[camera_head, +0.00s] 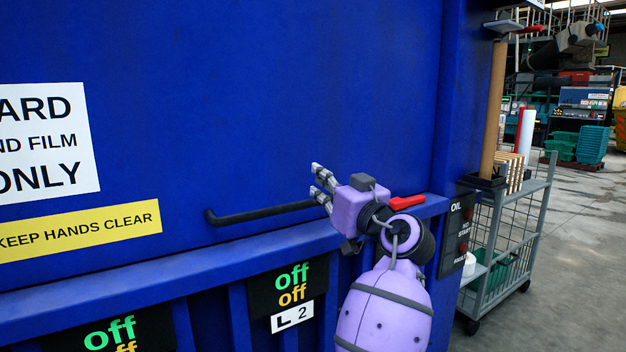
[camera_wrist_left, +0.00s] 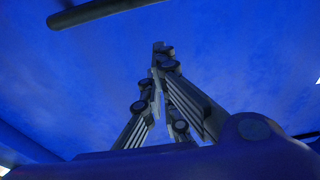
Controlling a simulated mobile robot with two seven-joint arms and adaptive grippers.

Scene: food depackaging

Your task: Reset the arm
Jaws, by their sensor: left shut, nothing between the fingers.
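My left gripper (camera_head: 318,180) is purple with grey fingers, raised in front of a large blue machine (camera_head: 280,90). Its fingers point left and up, close to the right end of a black bar handle (camera_head: 260,213) on the machine's face. I cannot tell from the head view whether they touch. In the left wrist view the fingertips (camera_wrist_left: 160,50) meet, with nothing between them, and the dark handle (camera_wrist_left: 100,10) passes at the upper left, apart from the fingers. A red lever (camera_head: 407,203) shows just behind my left wrist. My right gripper is not in view.
A white sign (camera_head: 45,140) and a yellow "keep hands clear" label (camera_head: 80,231) are on the machine's left. A control panel (camera_head: 457,235) with red buttons is at its right edge. A grey wire trolley (camera_head: 540,185) stands at the right, beside open floor (camera_head: 580,270).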

